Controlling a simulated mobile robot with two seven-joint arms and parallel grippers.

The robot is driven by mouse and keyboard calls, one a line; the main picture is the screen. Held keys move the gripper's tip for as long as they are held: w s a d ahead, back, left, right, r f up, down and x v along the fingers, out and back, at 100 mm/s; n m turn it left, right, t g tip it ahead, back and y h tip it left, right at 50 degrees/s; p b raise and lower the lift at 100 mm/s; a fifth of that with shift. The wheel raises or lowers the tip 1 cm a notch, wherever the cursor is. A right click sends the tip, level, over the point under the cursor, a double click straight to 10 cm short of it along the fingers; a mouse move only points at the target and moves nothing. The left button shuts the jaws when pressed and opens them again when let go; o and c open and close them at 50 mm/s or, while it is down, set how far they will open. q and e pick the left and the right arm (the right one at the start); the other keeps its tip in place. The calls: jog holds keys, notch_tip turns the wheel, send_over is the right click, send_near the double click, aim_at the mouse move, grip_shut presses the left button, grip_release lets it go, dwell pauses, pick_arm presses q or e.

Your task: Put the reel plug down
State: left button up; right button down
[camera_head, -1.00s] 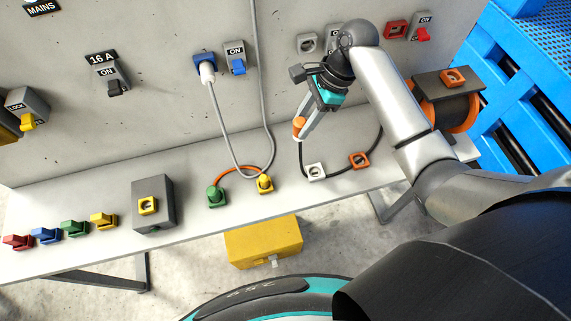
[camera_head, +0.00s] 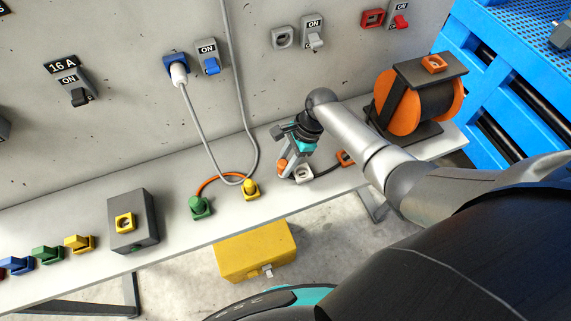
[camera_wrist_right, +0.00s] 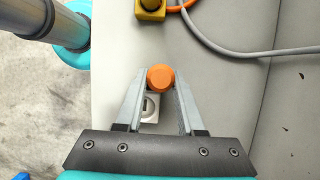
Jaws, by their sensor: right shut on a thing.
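The reel plug (camera_head: 283,164) is a small orange plug. My right gripper (camera_head: 286,167) is shut on it, low over the grey bench (camera_head: 170,250); I cannot tell whether the plug touches the bench top. In the right wrist view the plug (camera_wrist_right: 160,77) sits between the two fingertips. A black cable shows beside the gripper on the bench, partly hidden by my arm. The orange and black cable reel (camera_head: 436,103) stands at the right end of the bench. My left gripper is not in view.
A yellow plug (camera_head: 250,190) and a green plug (camera_head: 200,207), joined by an orange cable, lie to the left. A dark box (camera_head: 145,232) stands farther left.

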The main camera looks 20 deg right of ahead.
jog(key=shift+f, duration=0.2)
jog(key=c, duration=0.5)
grip_release()
jog(key=p+v, duration=0.3)
jog(key=v, duration=0.9)
jog(key=shift+s, duration=0.1)
